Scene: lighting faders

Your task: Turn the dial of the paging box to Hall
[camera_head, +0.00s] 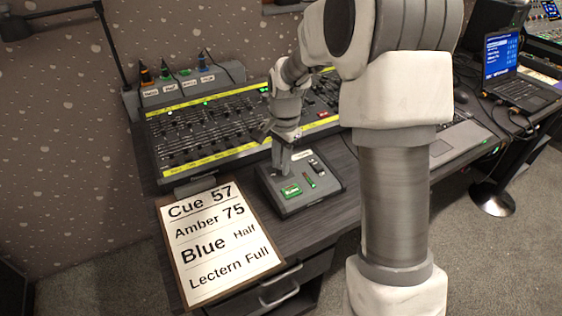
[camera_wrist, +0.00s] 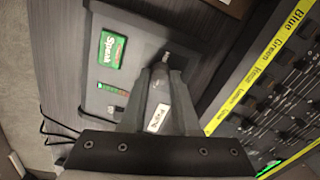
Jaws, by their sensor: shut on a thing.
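The paging box (camera_head: 325,194) is a dark grey sloped box on the desk in front of the fader console. It bears a green button (camera_head: 291,190), which reads "Speak" in the wrist view (camera_wrist: 111,50). My gripper (camera_head: 284,168) reaches down onto the left rear part of the box. In the wrist view my gripper (camera_wrist: 165,68) is shut on the dial, whose small light tip (camera_wrist: 167,56) shows between the fingers. The rest of the dial and its position labels are hidden. A white label (camera_wrist: 158,118), seemingly "Paging", shows between the fingers.
The fader console (camera_head: 215,135) with yellow strips stands close behind the box. A cue sheet (camera_head: 217,240) lies at the desk's front left. A laptop (camera_head: 515,80) stands at the far right. A small green light strip and a switch sit beside the Speak button.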

